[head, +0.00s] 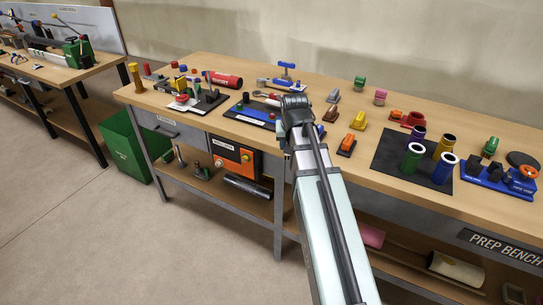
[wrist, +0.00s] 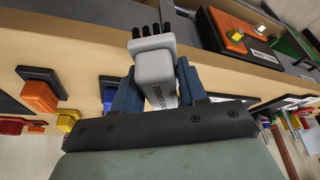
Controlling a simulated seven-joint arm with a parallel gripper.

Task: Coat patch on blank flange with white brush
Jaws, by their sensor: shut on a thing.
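My gripper (wrist: 157,72) is shut on a pale grey-white block, which looks like the white brush (wrist: 153,44). Its dark blue fingers press on both sides of the block. Several black prongs or bristles stick out of its far end, and the dark lettering on its side is only partly legible. In the head view my gripper (head: 293,106) is over the front middle of the bench; its fingertips and the brush are hidden there. A dark round disc (head: 522,160) at the bench's right end may be the blank flange, but I cannot tell. No coating patch is discernible.
Small coloured blocks, including an orange one (head: 346,145) and a yellow one (head: 358,120), stand right of my gripper. A dark mat (head: 387,178) holds upright pipes. A blue fixture (head: 487,183) is at the right. A blue board (head: 246,116) lies left of my gripper.

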